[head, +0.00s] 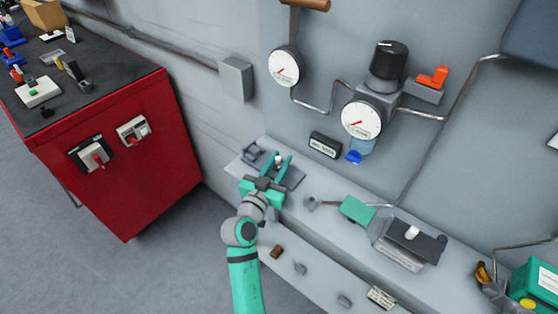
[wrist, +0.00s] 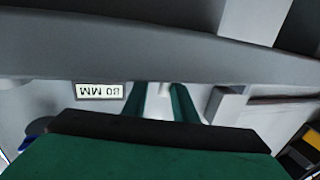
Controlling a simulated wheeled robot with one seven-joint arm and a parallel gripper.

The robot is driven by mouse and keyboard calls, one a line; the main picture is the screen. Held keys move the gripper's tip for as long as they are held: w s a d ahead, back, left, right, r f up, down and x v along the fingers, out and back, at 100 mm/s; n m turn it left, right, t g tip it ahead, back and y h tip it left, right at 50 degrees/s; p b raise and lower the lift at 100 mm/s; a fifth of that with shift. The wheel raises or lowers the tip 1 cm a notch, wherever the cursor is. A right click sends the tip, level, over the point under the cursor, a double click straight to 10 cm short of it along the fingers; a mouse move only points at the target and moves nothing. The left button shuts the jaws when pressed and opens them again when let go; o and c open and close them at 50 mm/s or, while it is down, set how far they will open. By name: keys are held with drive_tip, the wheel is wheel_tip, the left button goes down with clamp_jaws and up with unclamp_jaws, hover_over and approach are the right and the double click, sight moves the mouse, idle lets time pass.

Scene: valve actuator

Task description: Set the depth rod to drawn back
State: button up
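My gripper (head: 279,161) is over the left end of the wall ledge, with its two teal fingers spread apart. In the head view a small white knob (head: 278,159) shows between the fingertips; I cannot tell whether they touch it. It belongs to a dark grey fixture (head: 293,178) partly hidden by my gripper. I cannot tell for sure which part is the depth rod. In the wrist view the fingers (wrist: 163,100) point at a grey bar (wrist: 160,45) with a gap between them.
A black labelled box (head: 325,145) and a blue knob (head: 353,157) are on the wall right of my gripper. A green block (head: 357,209) and a grey box with a white knob (head: 410,243) stand further right on the ledge. A red cabinet (head: 130,170) stands left.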

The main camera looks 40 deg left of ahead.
drive_tip(key=shift+a, duration=0.15)
drive_tip(key=v, duration=1.1)
idle(0.8)
